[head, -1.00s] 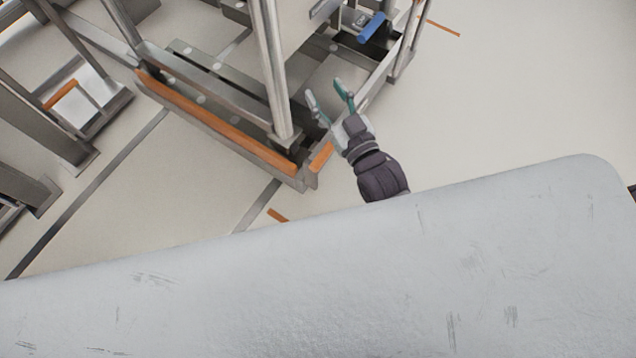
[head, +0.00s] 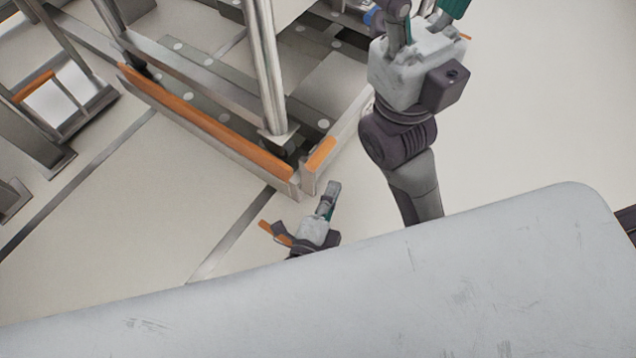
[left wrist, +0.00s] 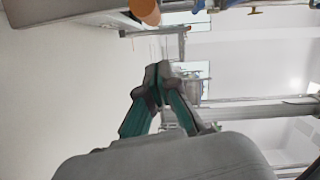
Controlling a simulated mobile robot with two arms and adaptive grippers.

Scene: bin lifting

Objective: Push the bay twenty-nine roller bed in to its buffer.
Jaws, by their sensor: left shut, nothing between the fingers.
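A steel rack frame (head: 190,68) stands at upper left in the head view, with an orange strip (head: 205,125) along its low front rail. Inside it lies a low grey bed with pale round dots (head: 300,95), partly hidden by posts. No bay number is readable. My left gripper (head: 331,190) is shut and empty, low in front of the rack's near corner, apart from it. Its closed fingers (left wrist: 160,75) also show in the left wrist view. My right gripper (head: 425,12) is larger and nearer the camera, its fingers spread and tips near the top edge.
Another steel frame with an orange bar (head: 35,86) stands at far left. A blue part (head: 373,16) is partly hidden behind my right gripper. Pale floor at right is clear.

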